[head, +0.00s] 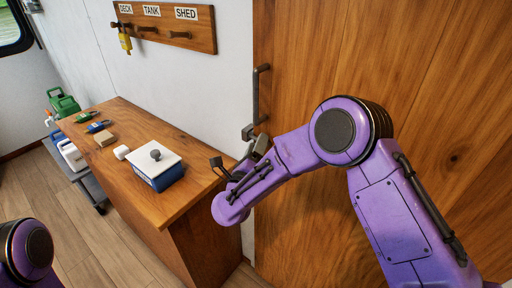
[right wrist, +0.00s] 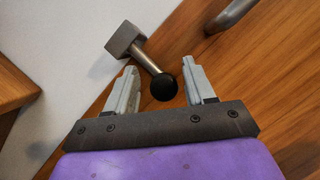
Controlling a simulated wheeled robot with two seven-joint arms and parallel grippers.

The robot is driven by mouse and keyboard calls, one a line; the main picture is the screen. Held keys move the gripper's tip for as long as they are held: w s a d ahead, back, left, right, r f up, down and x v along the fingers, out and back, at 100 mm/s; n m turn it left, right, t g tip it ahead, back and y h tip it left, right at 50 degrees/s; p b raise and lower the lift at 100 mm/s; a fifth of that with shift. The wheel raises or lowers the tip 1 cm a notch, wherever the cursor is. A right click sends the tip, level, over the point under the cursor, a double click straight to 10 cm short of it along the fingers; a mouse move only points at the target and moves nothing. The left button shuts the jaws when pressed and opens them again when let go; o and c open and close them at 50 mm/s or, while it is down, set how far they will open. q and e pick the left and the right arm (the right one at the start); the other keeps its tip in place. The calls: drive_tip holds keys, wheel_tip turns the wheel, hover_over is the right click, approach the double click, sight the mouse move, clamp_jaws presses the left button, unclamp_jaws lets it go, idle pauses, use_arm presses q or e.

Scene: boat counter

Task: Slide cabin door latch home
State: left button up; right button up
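The wooden cabin door (head: 300,60) fills the right of the head view. Its latch shows in the right wrist view as a grey block (right wrist: 125,38), a metal rod (right wrist: 146,58) and a round black knob (right wrist: 163,87). In the head view the latch block (head: 248,132) sits at the door's left edge, below the handle. My right gripper (head: 258,148) is at the latch, partly hidden by my forearm. In the wrist view its open fingers (right wrist: 161,76) stand on either side of the knob, with gaps on both sides. My left gripper is out of view.
A vertical door handle (head: 257,92) is just above the latch. The wooden counter (head: 190,195) at left bears a blue box with a white lid (head: 154,162) and small items. A key rack (head: 168,27) hangs on the white wall.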

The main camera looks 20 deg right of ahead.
drive_tip(key=b+v, duration=0.3)
drive_tip(key=v, duration=0.7)
drive_tip(key=shift+a, duration=0.25)
drive_tip(key=shift+s+f, duration=0.1)
wheel_tip(320, 180, down, 10)
drive_tip(key=a+n+y, duration=0.1)
drive_tip(key=n+y, duration=0.8)
drive_tip(key=n, duration=0.7)
drive_tip(key=s+d+f+n+g+y, duration=0.1)
drive_tip(key=s+d+f+n+g, duration=0.15)
drive_tip(key=f, duration=0.35)
drive_tip(key=s+d+f+n+g+y, duration=0.1)
drive_tip(key=s+d+f+n+g, duration=0.2)
drive_tip(key=f, duration=0.4)
drive_tip(key=s+d+f+n+g, duration=0.1)
drive_tip(key=s+d+f, duration=0.3)
drive_tip(key=s, duration=0.4)
drive_tip(key=s+d+f+n+g+h, duration=0.1)
drive_tip(key=s+d+f+g, duration=0.3)
drive_tip(key=s, duration=0.4)
drive_tip(key=s+d+f+n+g, duration=0.2)
drive_tip(key=s+d+f, duration=0.2)
drive_tip(key=s, duration=0.5)
drive_tip(key=shift+d+h, duration=0.2)
drive_tip(key=shift+h, duration=0.2)
